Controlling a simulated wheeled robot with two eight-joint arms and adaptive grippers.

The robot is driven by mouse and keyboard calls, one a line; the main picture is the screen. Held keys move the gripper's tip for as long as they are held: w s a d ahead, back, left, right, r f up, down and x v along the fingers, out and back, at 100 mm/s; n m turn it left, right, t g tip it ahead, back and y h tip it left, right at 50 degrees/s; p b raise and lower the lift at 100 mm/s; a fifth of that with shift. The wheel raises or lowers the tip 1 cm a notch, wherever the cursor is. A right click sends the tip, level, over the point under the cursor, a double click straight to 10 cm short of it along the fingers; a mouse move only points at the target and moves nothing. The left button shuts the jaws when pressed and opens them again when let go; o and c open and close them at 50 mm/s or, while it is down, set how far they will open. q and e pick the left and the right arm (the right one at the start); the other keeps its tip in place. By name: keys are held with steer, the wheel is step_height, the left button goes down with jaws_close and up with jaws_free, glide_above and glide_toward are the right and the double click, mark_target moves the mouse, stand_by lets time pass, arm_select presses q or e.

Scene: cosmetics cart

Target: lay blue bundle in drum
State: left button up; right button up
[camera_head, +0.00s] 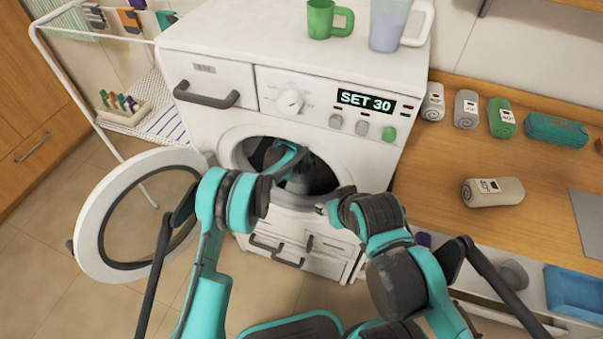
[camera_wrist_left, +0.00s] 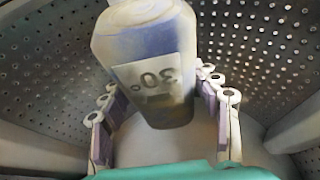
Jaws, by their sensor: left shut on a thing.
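The bundle (camera_wrist_left: 150,50) is a roll, pale at one end and dull blue on its side, with a label reading 30°. In the left wrist view it sits between the two fingers of my left gripper (camera_wrist_left: 160,90), which is shut on it. The perforated drum wall (camera_wrist_left: 265,55) surrounds them. In the head view my left arm reaches through the round opening of the drum (camera_head: 325,178), and the bundle and fingertips cannot be made out there. My right gripper (camera_head: 325,208) is outside, in front of the washer's lower front; its fingers are too small to read.
The washer door (camera_head: 93,225) hangs open at left. The washer display (camera_head: 366,101) reads SET 30. Rolled bundles (camera_head: 466,109) and a beige roll (camera_head: 492,191) lie on the wooden counter (camera_head: 435,175) at right. A green mug (camera_head: 322,20) stands on the washer.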

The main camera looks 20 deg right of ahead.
arm_select(q)
step_height(320, 180, down, 7)
steer(key=b, duration=0.2)
steer(key=shift+s+r+b, duration=0.1)
steer(key=shift+r+b, duration=0.05)
steer(key=shift+b, duration=0.15)
steer(key=shift+f, duration=0.2)
steer(key=o, duration=1.3)
